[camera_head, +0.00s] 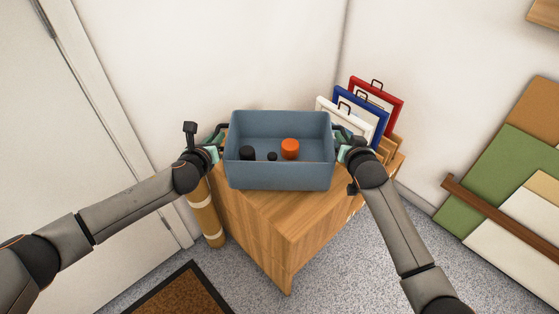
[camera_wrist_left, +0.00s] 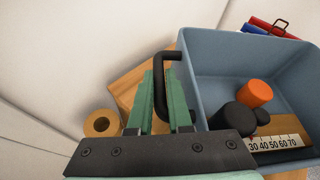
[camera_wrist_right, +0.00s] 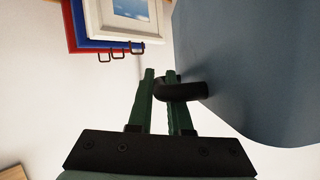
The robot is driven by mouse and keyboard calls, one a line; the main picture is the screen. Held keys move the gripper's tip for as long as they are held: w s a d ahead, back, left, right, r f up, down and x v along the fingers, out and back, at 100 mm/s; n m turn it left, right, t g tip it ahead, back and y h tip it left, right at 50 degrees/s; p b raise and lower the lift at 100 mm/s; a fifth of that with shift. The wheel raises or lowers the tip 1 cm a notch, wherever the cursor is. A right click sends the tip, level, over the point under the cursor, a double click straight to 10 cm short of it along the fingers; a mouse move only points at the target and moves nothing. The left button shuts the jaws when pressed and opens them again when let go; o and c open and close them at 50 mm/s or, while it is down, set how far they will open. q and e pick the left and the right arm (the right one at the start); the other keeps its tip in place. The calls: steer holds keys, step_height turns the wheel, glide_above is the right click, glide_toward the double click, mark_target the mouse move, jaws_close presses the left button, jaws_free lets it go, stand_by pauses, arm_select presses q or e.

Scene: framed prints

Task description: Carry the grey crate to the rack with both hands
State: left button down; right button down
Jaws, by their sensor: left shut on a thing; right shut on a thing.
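The grey crate (camera_head: 280,178), blue-grey and open-topped, is level at the wooden cabinet's top; I cannot tell whether it touches. Inside are an orange cylinder (camera_head: 290,149), two black cylinders (camera_head: 247,153) (camera_head: 272,156) and, in the left wrist view, a ruler-like strip (camera_wrist_left: 275,143). My left gripper (camera_head: 217,146) is shut on the crate's left black handle (camera_wrist_left: 173,88). My right gripper (camera_head: 345,149) is shut on the right black handle (camera_wrist_right: 182,92). A small wooden stand (camera_head: 391,147) holding framed prints is behind the right arm; I cannot tell whether it is the rack.
The wooden cabinet (camera_head: 285,235) stands in the corner. White, blue and red frames (camera_head: 386,97) stand close behind my right gripper. A cardboard tube (camera_head: 206,214) stands left of the cabinet. Boards (camera_head: 500,165) lean at the right behind a brown rail (camera_head: 500,217). A brown mat (camera_head: 182,295) lies in front.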

arm_select(q)
steer(key=shift+w+d+r, duration=0.1)
steer(key=shift+w+r, duration=0.15)
steer(key=shift+w, duration=0.25)
arm_select(e)
steer(key=shift+w+r, duration=0.3)
steer(key=shift+w, duration=0.25)
arm_select(q)
steer(key=shift+f, duration=0.1)
arm_select(e)
steer(key=shift+s, duration=0.1)
